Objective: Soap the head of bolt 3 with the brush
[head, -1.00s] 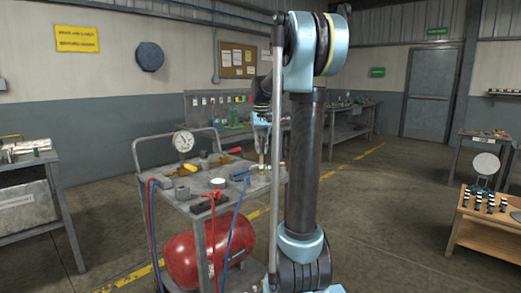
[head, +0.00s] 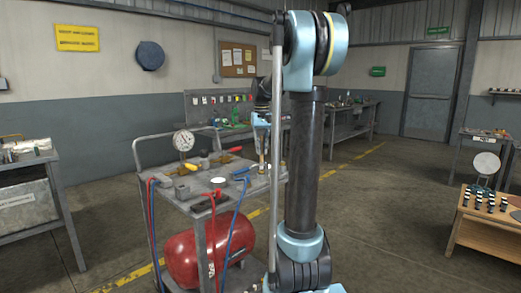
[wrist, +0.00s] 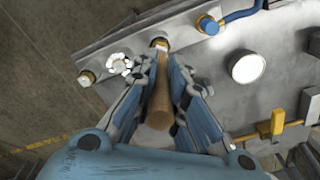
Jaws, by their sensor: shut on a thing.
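My gripper (wrist: 160,64) is shut on the wooden handle of the brush (wrist: 160,95), which points away from the wrist camera. In the head view, my gripper (head: 262,122) hangs over the right end of the metal cart with the brush (head: 262,150) pointing down. In the wrist view, a brass-coloured bolt head (wrist: 87,77) sits at the left on a grey plate (wrist: 130,40). Beside it is a fitting ringed with white foam (wrist: 118,64). Another bolt head (wrist: 158,42) shows at the brush's far end; contact is unclear. I see no bolt numbers.
A round white dish (wrist: 247,67) and a blue hose end (wrist: 208,25) lie right of the brush. A yellow-handled tool (wrist: 277,122) is nearby. The cart (head: 185,207) also carries a gauge (head: 183,140) and hoses, with a red tank (head: 195,258) below.

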